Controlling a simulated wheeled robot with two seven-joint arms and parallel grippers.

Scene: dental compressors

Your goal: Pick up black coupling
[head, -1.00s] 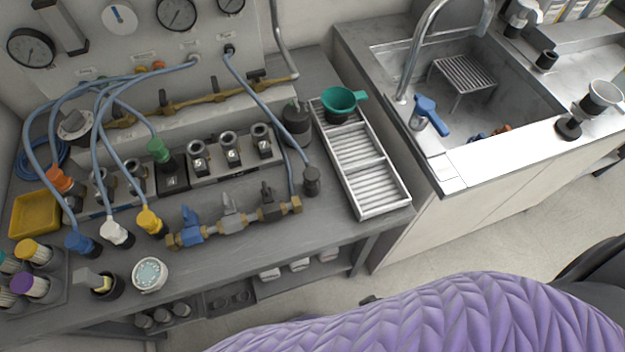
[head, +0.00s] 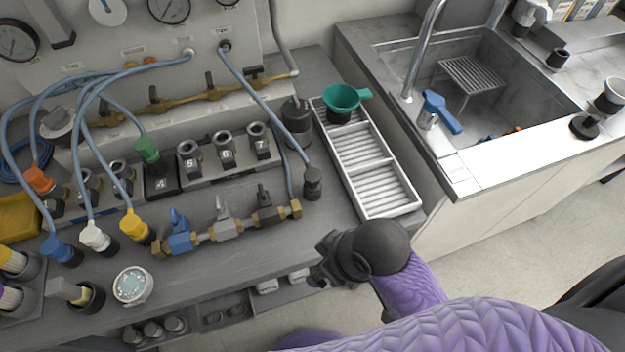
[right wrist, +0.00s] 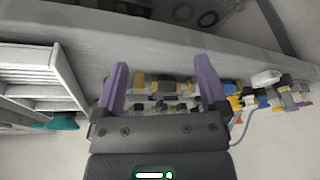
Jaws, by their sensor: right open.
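The black coupling (head: 313,183) stands on the grey bench at the end of a blue-grey hose, just right of the brass valve manifold (head: 228,230) and left of the slatted tray. My right gripper (head: 318,272) is over the bench's front edge, in front of the coupling and apart from it. In the right wrist view its two purple fingers (right wrist: 163,85) are spread, with nothing held between them. The manifold (right wrist: 165,88) shows beyond them. I cannot make out the black coupling in that view. My left gripper is not in view.
A white slatted tray (head: 371,175) holds a green funnel (head: 344,97) at its back end. Coloured hose couplings, including a yellow one (head: 134,226) and a green one (head: 146,150), stand to the left. A dark bottle (head: 297,122) stands behind the black coupling. A sink (head: 480,100) is at right.

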